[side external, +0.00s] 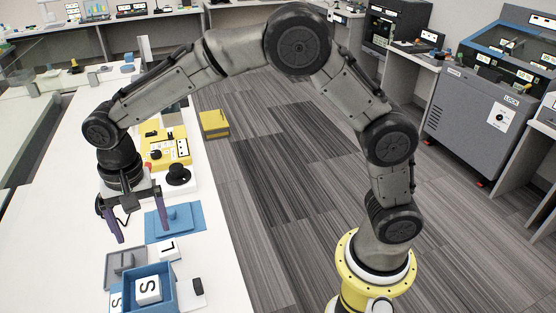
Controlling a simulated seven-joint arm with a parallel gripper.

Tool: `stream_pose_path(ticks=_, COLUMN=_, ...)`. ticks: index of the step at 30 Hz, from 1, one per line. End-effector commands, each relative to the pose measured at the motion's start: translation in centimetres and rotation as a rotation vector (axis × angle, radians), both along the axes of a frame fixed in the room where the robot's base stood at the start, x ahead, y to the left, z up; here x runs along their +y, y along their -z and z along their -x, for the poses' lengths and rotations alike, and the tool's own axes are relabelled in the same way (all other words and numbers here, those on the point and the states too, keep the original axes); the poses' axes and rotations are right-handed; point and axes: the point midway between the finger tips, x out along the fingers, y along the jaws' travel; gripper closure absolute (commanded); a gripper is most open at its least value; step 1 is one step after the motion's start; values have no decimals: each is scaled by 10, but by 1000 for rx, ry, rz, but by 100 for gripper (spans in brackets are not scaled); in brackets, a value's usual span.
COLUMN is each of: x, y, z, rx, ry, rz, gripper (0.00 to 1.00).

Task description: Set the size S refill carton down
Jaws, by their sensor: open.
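A white carton marked S (147,289) sits inside the blue open box (168,276) at the bottom of the view. A second white S marking (116,302) shows at the box's left side, cut by the frame edge; I cannot tell whether it is a carton or a label. A white carton marked L (167,250) stands on the table just behind the box. My gripper (137,222) points down above the table, behind the grey tray and left of the blue plate. Its purple-tipped fingers are wide apart, with nothing between them.
A grey divided tray (110,273) lies behind the blue box. A blue plate with a raised block (186,222) and a black knob on a white base (178,176) stand farther back. A small black object (198,286) lies right of the box. A yellow panel (174,148) is behind.

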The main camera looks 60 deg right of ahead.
Motion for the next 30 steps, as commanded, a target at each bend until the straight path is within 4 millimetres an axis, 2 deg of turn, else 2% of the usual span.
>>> stream_pose_path(ticks=1, x=-21, y=-25, z=8, rx=-34, ry=-31, rz=-10, gripper=6)
stream_pose_path(ticks=3, x=-50, y=-53, z=25, rx=-77, ry=-94, rz=-16, gripper=6)
stream_pose_path(ticks=6, x=-88, y=-84, z=56, rx=-138, ry=-185, rz=-12, gripper=6)
stream_pose_path(ticks=9, x=-123, y=-107, z=91, rx=-205, ry=-277, rz=4, gripper=6)
stream_pose_path(ticks=12, x=-153, y=-119, z=132, rx=-265, ry=-367, rz=34, gripper=6)
stream_pose_path(ticks=15, x=-176, y=-123, z=173, rx=-326, ry=-454, rz=76, gripper=6)
stream_pose_path(ticks=18, x=-193, y=-118, z=209, rx=-371, ry=-534, rz=123, gripper=6)
stream_pose_path(ticks=21, x=-202, y=-110, z=235, rx=-404, ry=-594, rz=166, gripper=6)
stream_pose_path(ticks=25, x=-208, y=-101, z=254, rx=-425, ry=-645, rz=201, gripper=6)
stream_pose_path(ticks=30, x=-210, y=-98, z=260, rx=-429, ry=-664, rz=213, gripper=6)
